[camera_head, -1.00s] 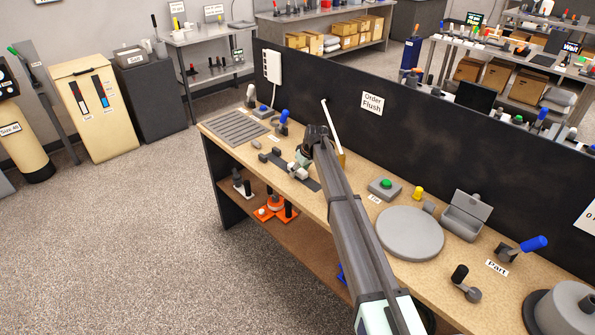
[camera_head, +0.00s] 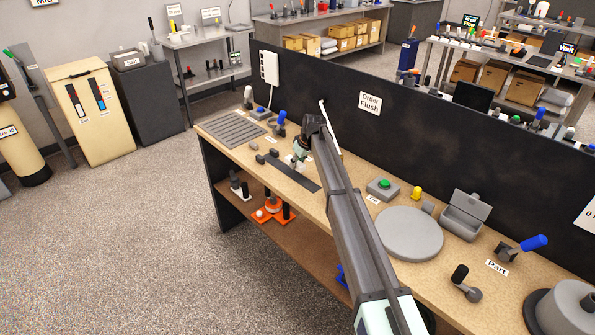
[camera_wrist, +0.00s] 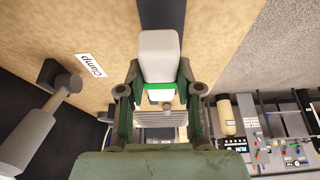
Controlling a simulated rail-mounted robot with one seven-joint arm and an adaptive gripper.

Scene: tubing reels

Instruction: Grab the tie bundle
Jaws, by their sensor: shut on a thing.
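In the wrist view a pale grey-white bundle with a bright green band (camera_wrist: 159,57) sits between the fingers of my gripper (camera_wrist: 160,98). I take it to be the tie bundle. The fingers are shut on it from both sides, and its lower part is partly hidden by them. In the head view my gripper (camera_head: 301,154) is over the left part of the workbench, above a dark strip (camera_head: 290,170). The bundle shows there only as a small pale patch at the fingertips.
A clamp with a grey handle (camera_wrist: 27,140) stands close on the left in the wrist view. A slatted grey tray (camera_head: 234,130) lies at the bench's left end. A black partition (camera_head: 430,130) runs behind the bench. A round grey plate (camera_head: 409,233) lies to the right.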

